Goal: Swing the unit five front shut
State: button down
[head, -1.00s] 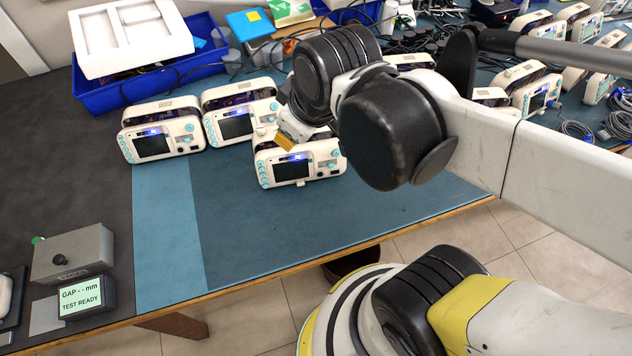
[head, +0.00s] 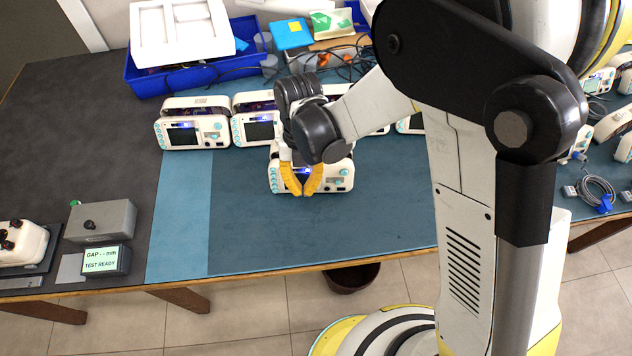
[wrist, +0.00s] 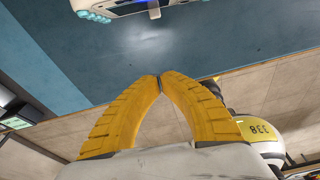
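A white monitor (head: 342,178) with teal buttons and a lit screen stands on the blue mat, partly hidden behind my gripper. No unit number is readable on it. My gripper (head: 302,191) is in front of its face, yellow fingers pointing down. In the wrist view the fingertips (wrist: 160,77) meet with nothing between them, and the lower edge of a monitor (wrist: 135,7) shows at the top, apart from the fingers. Two more monitors, one at left (head: 193,133) and one in the middle (head: 254,128), stand behind, with dark purple insides showing at their tops.
A blue bin (head: 150,85) with white foam stands at the back left. A grey box (head: 100,222) and a small display (head: 106,262) reading "GAP --mm TEST READY" sit at the left. The mat's front (head: 300,240) is clear to the table edge. More units and cables lie right.

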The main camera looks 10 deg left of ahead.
jog(key=b+x, duration=0.3)
jog(key=x, duration=0.7)
jog(key=shift+a+f, duration=0.1)
jog(key=w, duration=0.1)
jog(key=w+f+b, duration=0.1)
jog(key=w, duration=0.1)
jog(key=shift+w+a, duration=0.15)
jog(key=shift+w, duration=0.25)
jog(key=shift+a, duration=0.1)
